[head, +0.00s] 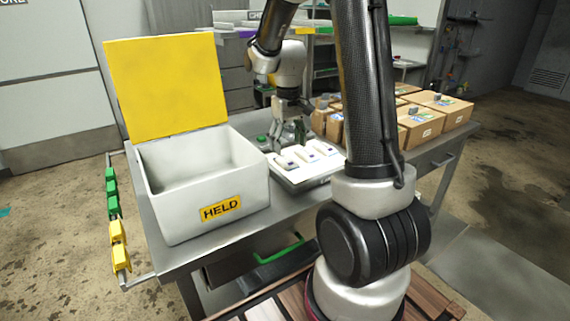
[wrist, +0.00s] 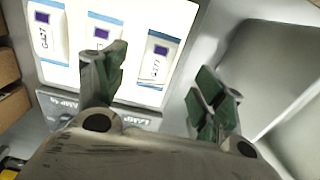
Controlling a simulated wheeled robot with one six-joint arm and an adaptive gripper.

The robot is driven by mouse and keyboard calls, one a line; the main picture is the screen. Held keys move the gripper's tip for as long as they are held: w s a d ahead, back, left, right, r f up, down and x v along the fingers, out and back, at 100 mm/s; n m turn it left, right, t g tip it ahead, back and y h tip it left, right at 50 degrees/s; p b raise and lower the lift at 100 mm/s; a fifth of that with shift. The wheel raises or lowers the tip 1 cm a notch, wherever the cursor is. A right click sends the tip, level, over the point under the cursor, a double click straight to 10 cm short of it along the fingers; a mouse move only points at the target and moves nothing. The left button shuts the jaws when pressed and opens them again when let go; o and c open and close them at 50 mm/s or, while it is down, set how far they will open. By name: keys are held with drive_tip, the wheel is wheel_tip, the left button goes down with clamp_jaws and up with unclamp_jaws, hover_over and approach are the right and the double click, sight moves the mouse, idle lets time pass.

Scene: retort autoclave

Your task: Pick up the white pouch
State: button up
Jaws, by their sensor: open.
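Three white pouches with small dark blue squares lie in a row on a light panel (wrist: 178,22). In the wrist view they are a left pouch (wrist: 47,38), a middle pouch (wrist: 103,28) and a right pouch (wrist: 153,72) with printed code. The panel shows in the head view (head: 312,182) on the table, with the pouches (head: 287,163) on top. My gripper (wrist: 160,88) is open and empty, with green-padded fingers. The right pouch appears ahead of the gap between them; the left finger overlaps the panel. In the head view my gripper (head: 289,133) is just behind the pouches.
A white bin (head: 180,215) marked HELD, with its yellow lid (head: 165,85) raised, stands left of the panel. Several cardboard boxes (head: 420,127) stand at the right of the metal table (head: 225,238). Green and yellow tags (head: 119,245) hang at the table's left edge.

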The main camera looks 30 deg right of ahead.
sight(288, 161)
wheel_tip(288, 161, down, 6)
drive_tip(key=shift+d+f, duration=0.1)
drive_tip(key=c, duration=1.1)
